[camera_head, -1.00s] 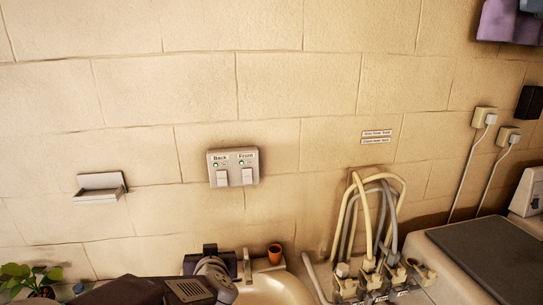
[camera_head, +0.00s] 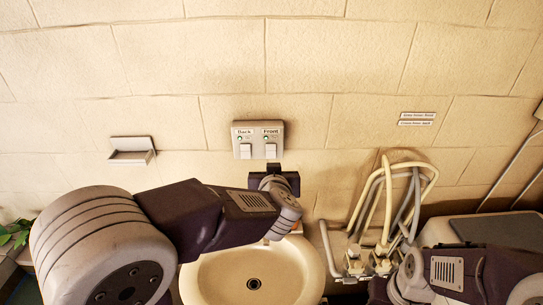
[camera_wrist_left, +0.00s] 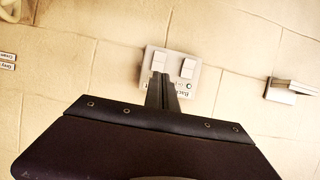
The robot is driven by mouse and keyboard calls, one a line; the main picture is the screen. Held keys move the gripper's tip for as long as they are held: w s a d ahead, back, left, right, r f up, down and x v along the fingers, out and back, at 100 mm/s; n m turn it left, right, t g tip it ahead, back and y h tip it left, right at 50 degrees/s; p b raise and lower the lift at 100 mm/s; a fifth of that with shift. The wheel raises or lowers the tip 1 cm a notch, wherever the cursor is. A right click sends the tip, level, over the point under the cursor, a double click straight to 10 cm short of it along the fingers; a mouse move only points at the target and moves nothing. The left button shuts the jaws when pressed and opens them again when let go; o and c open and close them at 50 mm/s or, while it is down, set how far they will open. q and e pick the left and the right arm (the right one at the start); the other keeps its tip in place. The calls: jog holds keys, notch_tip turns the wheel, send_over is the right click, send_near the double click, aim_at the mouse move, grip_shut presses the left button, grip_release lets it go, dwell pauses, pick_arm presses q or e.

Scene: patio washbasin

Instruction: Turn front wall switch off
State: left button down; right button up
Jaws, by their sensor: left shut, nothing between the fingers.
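A pale wall switch plate (camera_head: 258,127) is on the tiled wall, with a "Back" switch (camera_head: 245,151) at left and a "Front" switch (camera_head: 271,151) at right. Their small indicator lights are too small to read surely. My left gripper (camera_head: 272,167) is just below the Front switch. In the left wrist view, upside down, my shut, empty fingers (camera_wrist_left: 161,78) overlap the lower part of the Front switch (camera_wrist_left: 160,62); the Back switch (camera_wrist_left: 188,68) is clear to the right. I cannot tell whether the fingertips touch. My right gripper is out of view.
A washbasin (camera_head: 205,275) lies below the plate. Looped hoses and taps (camera_head: 385,215) stand to its right. A soap shelf (camera_head: 131,157) is on the wall at left. The wall above the plate is clear.

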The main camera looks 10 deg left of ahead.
pick_arm(q)
jog(key=w, duration=0.2)
send_near(272, 157)
jog(key=x, duration=0.6)
jog(key=shift+w+a+r, duration=0.1)
jog(key=shift+w, duration=0.3)
jog(key=shift+w+a, duration=0.1)
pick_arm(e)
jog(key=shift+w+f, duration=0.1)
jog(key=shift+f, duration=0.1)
